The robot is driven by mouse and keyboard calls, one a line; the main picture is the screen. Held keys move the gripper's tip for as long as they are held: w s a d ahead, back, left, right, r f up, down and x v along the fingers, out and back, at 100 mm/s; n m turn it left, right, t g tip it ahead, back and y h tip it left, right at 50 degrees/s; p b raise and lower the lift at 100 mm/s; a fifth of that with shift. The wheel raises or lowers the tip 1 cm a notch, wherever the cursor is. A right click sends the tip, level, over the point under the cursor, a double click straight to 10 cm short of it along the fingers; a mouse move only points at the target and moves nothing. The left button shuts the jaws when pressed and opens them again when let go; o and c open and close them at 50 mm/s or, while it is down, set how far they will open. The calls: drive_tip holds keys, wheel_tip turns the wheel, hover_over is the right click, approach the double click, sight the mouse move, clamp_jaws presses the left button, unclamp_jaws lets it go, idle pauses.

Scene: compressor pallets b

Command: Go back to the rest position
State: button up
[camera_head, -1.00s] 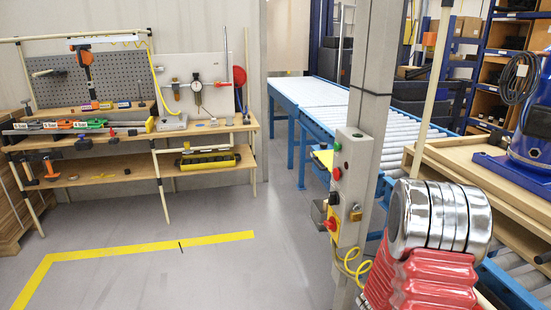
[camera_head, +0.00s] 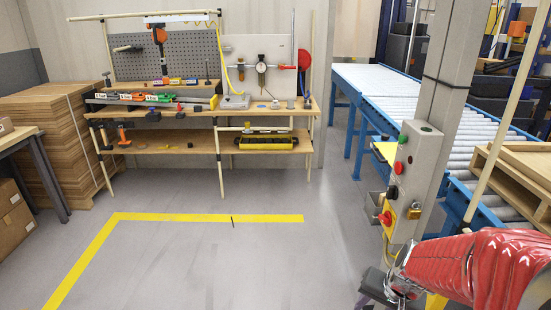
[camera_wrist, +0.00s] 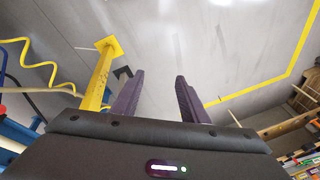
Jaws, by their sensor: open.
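My gripper shows in the wrist view (camera_wrist: 158,98) with its two dark purple fingers apart and nothing between them. Bare grey floor shows beyond the fingertips. In the head view my arm, with its red ribbed cover, reaches in at the lower right. The gripper end there is mostly cut off or hidden behind the arm, low near the foot of the grey control post (camera_head: 412,185).
A workbench (camera_head: 200,148) with tools stands at the back. A blue-framed roller conveyor (camera_head: 385,88) runs behind the post. Stacked cardboard (camera_head: 50,140) is at left. A yellow post (camera_wrist: 97,78) stands beside the gripper. Floor inside the yellow line (camera_head: 205,217) is clear.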

drive_tip(key=s+a+r+n+t, duration=0.1)
drive_tip(key=s+a+r+n, duration=0.2)
drive_tip(key=s+r, duration=0.3)
drive_tip(key=s+a+r+n+t+h, duration=0.1)
drive_tip(key=s+a+r, duration=0.4)
drive_tip(key=r, duration=0.6)
drive_tip(key=shift+s+n, duration=0.35)
drive_tip(key=shift+n, duration=0.55)
drive_tip(key=shift+c, duration=0.4)
